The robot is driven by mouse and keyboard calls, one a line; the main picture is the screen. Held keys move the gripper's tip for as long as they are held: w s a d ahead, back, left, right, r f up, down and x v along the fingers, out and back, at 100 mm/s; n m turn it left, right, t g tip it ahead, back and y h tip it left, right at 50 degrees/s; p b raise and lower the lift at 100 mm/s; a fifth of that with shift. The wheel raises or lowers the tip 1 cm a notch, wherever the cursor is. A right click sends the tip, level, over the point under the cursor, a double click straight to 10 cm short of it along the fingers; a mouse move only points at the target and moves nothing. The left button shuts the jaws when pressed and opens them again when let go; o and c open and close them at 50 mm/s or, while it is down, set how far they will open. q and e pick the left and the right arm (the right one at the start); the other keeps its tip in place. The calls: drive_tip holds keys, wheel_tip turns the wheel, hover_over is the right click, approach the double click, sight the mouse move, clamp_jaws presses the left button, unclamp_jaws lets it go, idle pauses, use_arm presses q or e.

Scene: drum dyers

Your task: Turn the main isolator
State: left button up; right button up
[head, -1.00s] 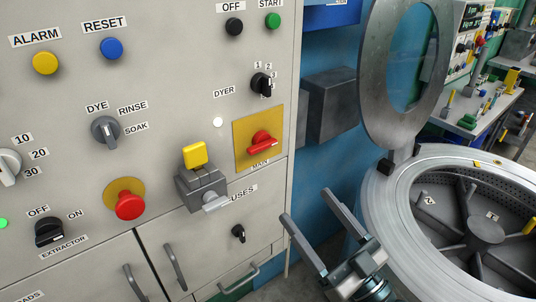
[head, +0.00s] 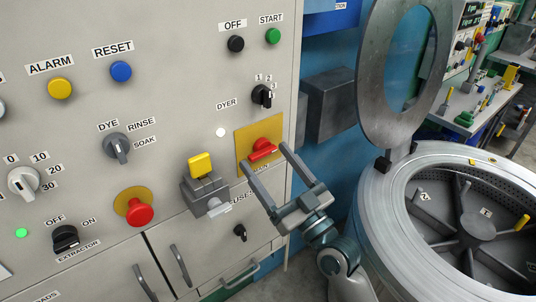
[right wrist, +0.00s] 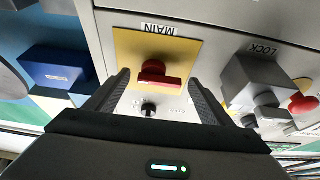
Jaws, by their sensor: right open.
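The main isolator is a red rotary handle (head: 263,149) on a yellow square plate (head: 244,137) at the right of the grey panel. In the right wrist view the red handle (right wrist: 156,76) lies ahead, between the fingers' lines, under the upside-down MAIN label (right wrist: 160,30). My right gripper (head: 263,170) is open and empty, just in front of the panel, its fingers on either side of the handle's lower part in the head view. I cannot tell whether a fingertip touches the panel. My left gripper is not in view.
A grey lock block with a yellow tab (head: 200,164) juts out left of the isolator. A red mushroom button (head: 139,213) and a black fuses knob (head: 240,232) are lower. The round drum (head: 440,225) with its raised lid (head: 405,75) stands at the right.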

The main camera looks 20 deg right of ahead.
drive_tip(key=shift+w+a+r, duration=0.15)
drive_tip(key=shift+w, duration=0.2)
drive_tip(key=c, duration=1)
drive_tip(key=shift+c, duration=0.2)
